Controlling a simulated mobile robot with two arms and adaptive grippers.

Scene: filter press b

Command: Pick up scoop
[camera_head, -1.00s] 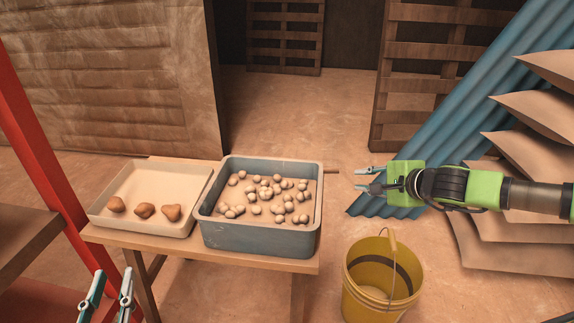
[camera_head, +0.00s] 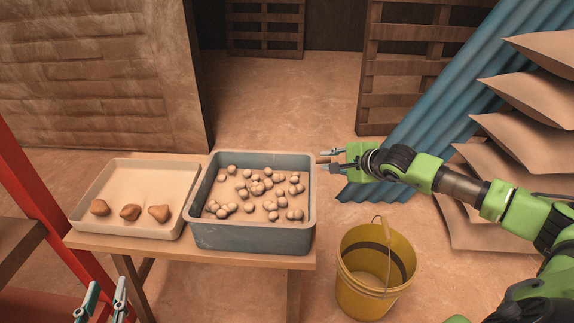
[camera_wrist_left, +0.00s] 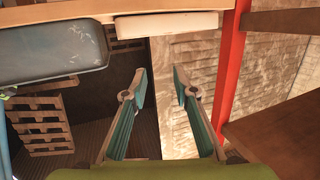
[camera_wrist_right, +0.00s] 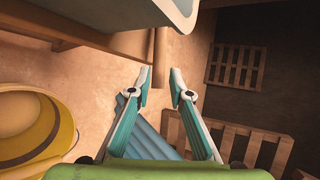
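A brown handle (camera_wrist_right: 160,58), apparently the scoop's, shows in the right wrist view with its end between the fingertips. In the head view it is a small brown stub (camera_head: 323,160) at the right side of the grey bin; the rest of the scoop cannot be made out. My right gripper (camera_head: 325,160) is open just right of the bin, its fingers on either side of the handle with gaps visible in the right wrist view (camera_wrist_right: 162,78). My left gripper (camera_head: 107,288) is open and empty in front of the table; it also shows in the left wrist view (camera_wrist_left: 159,75).
The grey bin (camera_head: 250,238) with several pale balls stands on a wooden table (camera_head: 185,247). A cream tray (camera_head: 130,228) with three brown lumps is left of it. A yellow bucket (camera_head: 365,285) stands right of the table. Blue corrugated sheets (camera_head: 440,100) and stacked sacks (camera_head: 530,95) are further right.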

